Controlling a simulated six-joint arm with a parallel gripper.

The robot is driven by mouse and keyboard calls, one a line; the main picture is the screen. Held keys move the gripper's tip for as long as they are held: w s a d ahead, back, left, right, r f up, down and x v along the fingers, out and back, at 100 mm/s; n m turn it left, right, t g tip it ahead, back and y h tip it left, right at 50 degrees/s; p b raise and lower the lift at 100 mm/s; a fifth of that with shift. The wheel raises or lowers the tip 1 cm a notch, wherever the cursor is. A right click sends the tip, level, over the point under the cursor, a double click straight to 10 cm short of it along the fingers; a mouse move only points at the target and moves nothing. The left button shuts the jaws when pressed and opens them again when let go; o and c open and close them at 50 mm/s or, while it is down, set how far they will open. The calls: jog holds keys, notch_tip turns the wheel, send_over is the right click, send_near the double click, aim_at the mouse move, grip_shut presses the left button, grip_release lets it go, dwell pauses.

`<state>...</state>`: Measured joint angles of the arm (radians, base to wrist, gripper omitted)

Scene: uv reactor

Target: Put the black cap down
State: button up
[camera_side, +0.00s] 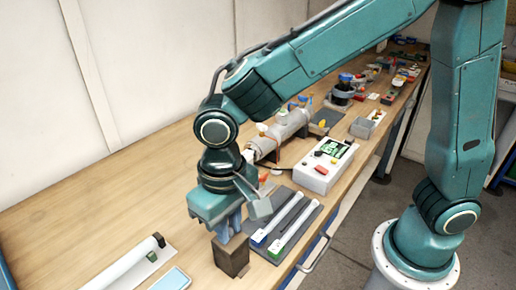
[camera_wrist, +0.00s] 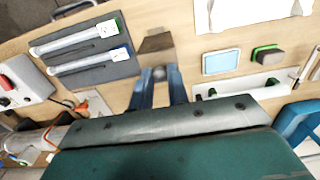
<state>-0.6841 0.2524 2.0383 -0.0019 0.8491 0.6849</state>
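My gripper (camera_side: 228,228) points down just above a dark brown block at the near part of the bench. In the wrist view its two blue fingers (camera_wrist: 160,70) have a small dark grey round piece (camera_wrist: 159,75) between their tips. This piece appears to be the black cap, held by the fingers. In the side view the fingers hide it. The brown block (camera_side: 231,257) also shows in the wrist view (camera_wrist: 156,43), just beyond the fingertips. I cannot tell whether the held piece touches the block.
A grey tray (camera_side: 282,252) with two white tubes lies beside the block. A white holder with a long tube (camera_side: 125,264) and a light-blue pad (camera_side: 171,279) lie on the other side. A white control box (camera_side: 325,165) and grey cylinder (camera_side: 284,128) stand farther back. Bare wood lies left.

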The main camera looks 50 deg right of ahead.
jog(key=o, duration=0.4)
jog(key=shift+c, duration=0.2)
jog(key=shift+r, duration=0.15)
notch_tip(320, 180, up, 12)
dwell(0.4)
dwell(0.5)
jog(key=s+d+r+t, duration=0.1)
jog(key=d, duration=0.6)
jog(key=s+d+r+t, duration=0.1)
jog(key=s+d+r, duration=0.1)
jog(key=d, duration=0.4)
jog(key=s+d+f+t, duration=0.3)
jog(key=s+d, duration=0.5)
jog(key=d, duration=0.2)
jog(key=shift+d+t, duration=0.3)
jog(key=shift+d, duration=0.05)
jog(key=shift+f, duration=0.1)
